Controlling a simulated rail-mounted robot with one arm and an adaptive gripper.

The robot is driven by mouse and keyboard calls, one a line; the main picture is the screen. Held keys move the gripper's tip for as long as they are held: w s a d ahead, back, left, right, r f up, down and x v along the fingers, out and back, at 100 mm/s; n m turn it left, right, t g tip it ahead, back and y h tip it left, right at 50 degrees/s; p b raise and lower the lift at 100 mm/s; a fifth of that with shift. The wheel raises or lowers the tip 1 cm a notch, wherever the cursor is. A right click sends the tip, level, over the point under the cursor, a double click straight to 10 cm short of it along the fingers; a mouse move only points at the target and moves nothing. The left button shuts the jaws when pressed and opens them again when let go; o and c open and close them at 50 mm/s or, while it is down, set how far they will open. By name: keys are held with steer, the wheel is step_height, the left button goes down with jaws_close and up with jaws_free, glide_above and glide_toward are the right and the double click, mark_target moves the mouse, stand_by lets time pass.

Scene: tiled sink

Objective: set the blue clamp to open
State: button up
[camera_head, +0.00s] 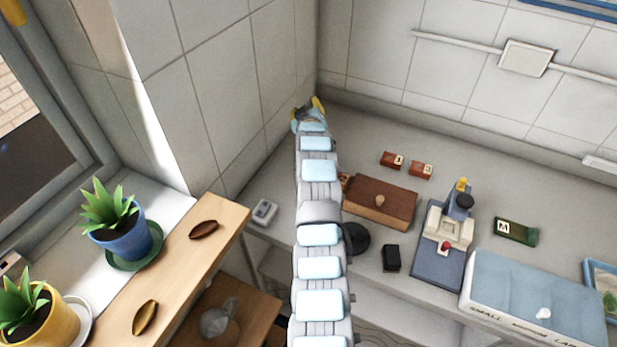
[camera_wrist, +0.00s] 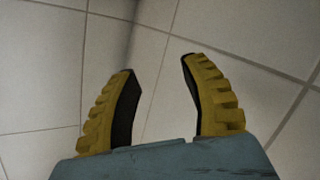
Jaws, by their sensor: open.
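A device on a blue-grey base plate (camera_head: 433,265) stands on the counter, right of centre in the head view. It has a pale body, a red knob (camera_head: 446,246) and an upright dark part with a yellow tip (camera_head: 461,185). It is the likeliest blue clamp, but its setting is too small to tell. My gripper (camera_head: 309,106) is raised near the wall corner, well to the left of and beyond this device. In the wrist view my gripper (camera_wrist: 157,68) has its yellow fingers spread with nothing between them, only wall tiles behind. The wrist view does not show the clamp.
A brown wooden box (camera_head: 386,205) and a small black block (camera_head: 391,258) lie left of the device. A blue-lidded box (camera_head: 540,290) is close on its right, with a green pack (camera_head: 514,231) behind.

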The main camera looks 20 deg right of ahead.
steer(key=s+d+n+g+y+b, duration=0.4)
steer(key=s+g+b, duration=0.1)
steer(key=s+g, duration=0.45)
steer(key=s+a+r+n+g+y+b, duration=0.1)
steer(key=s+a+r+n+g+y, duration=0.2)
steer(key=s, duration=0.6)
steer(key=shift+m+t, duration=0.35)
steer(key=shift+m, duration=0.25)
steer(key=x, duration=0.5)
steer(key=p+x, duration=0.1)
steer(key=x, duration=0.4)
steer(key=p+x, duration=0.1)
steer(key=x, duration=0.5)
steer(key=shift+w+a+r, duration=0.1)
steer(key=shift+w+a, duration=0.05)
steer(key=shift+a, duration=0.25)
jaws_close()
